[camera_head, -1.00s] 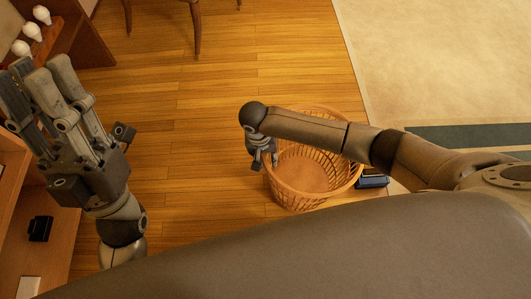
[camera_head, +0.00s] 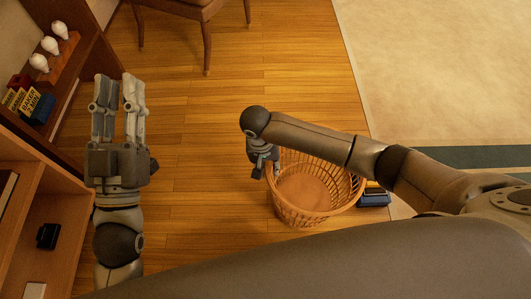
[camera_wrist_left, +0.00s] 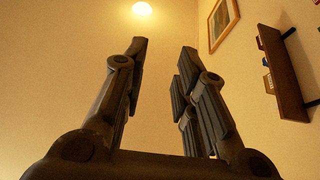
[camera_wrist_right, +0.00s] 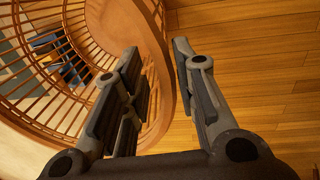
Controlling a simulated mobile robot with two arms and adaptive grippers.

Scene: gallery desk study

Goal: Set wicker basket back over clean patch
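The wicker basket (camera_head: 318,216) is a round, open-topped slatted basket standing upright on the wooden floor. My right gripper (camera_head: 269,170) is at its left rim, pointing down. In the right wrist view the basket rim (camera_wrist_right: 160,70) passes between the two fingers of the right gripper (camera_wrist_right: 155,45). Floor shows between the rim and the right-hand finger, so the fingers stand open around the rim. My left gripper (camera_head: 119,78) is open and empty at the left, and open in the left wrist view (camera_wrist_left: 163,45). I cannot make out a clean patch on the floor.
A blue box-like item (camera_head: 373,201) lies beside the basket's right side. A wooden shelf (camera_head: 40,145) with white bulbs (camera_head: 50,45) and small boxes stands left, near my left gripper. A chair (camera_head: 205,30) is at the back. Floor (camera_head: 205,170) left of the basket is clear.

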